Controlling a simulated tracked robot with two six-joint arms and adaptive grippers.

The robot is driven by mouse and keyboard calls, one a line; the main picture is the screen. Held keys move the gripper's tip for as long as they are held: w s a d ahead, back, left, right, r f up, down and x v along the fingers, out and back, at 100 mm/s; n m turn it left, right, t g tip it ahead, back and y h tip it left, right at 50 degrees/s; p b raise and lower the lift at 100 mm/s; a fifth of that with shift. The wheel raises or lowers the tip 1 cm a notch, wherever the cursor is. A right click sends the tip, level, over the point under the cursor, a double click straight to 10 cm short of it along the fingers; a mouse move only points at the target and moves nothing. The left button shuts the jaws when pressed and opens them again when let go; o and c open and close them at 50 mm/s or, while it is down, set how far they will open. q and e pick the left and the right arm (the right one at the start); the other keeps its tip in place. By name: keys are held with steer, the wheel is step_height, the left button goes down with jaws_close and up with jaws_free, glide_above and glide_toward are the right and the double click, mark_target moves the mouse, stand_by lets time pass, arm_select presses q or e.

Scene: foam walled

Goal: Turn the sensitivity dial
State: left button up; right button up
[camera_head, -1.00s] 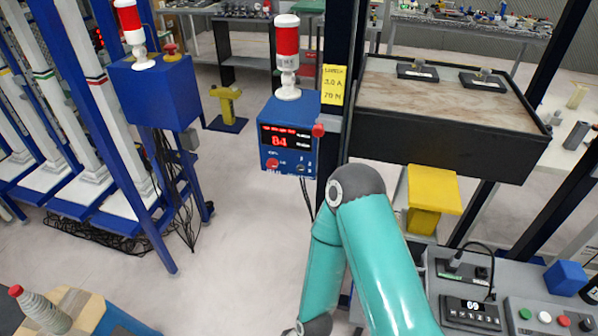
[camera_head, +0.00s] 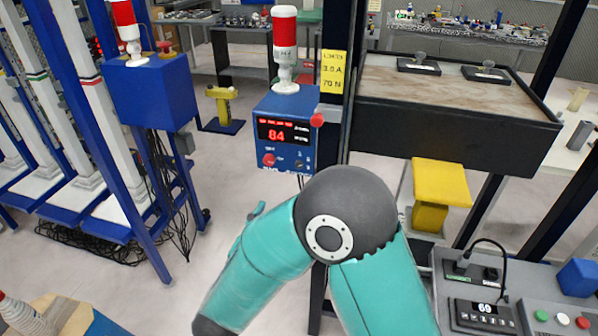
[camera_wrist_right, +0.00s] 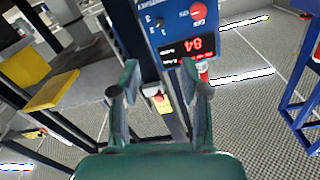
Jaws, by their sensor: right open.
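A blue control box (camera_head: 285,104) hangs on the dark post in the head view. Its front has a lit red display (camera_head: 283,133) reading 84, a red dial (camera_head: 269,159) at lower left and a small dark switch or knob (camera_head: 299,163) to the right. The labels are too small to tell which is the sensitivity dial. In the right wrist view the box (camera_wrist_right: 177,40) appears upside down, with the red dial (camera_wrist_right: 199,11) at the top. My right gripper (camera_wrist_right: 159,78) is open and empty, apart from the dial. My left gripper is out of view.
A red-and-white lamp (camera_head: 285,50) stands on the box, and a red button (camera_head: 317,120) sits at its right side. A dark post (camera_head: 345,100) carries a yellow note (camera_head: 333,72). A black-edged tray table (camera_head: 455,125) and yellow block (camera_head: 441,183) lie right.

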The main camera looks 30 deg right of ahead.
mark_target(298, 166)
steer(key=p+x, duration=0.3)
steer(key=x, duration=1.3)
steer(key=shift+w+d+p, duration=0.1)
steer(key=shift+d+p, duration=0.15)
steer(key=shift+p, duration=0.15)
steer(key=shift+c, duration=0.3)
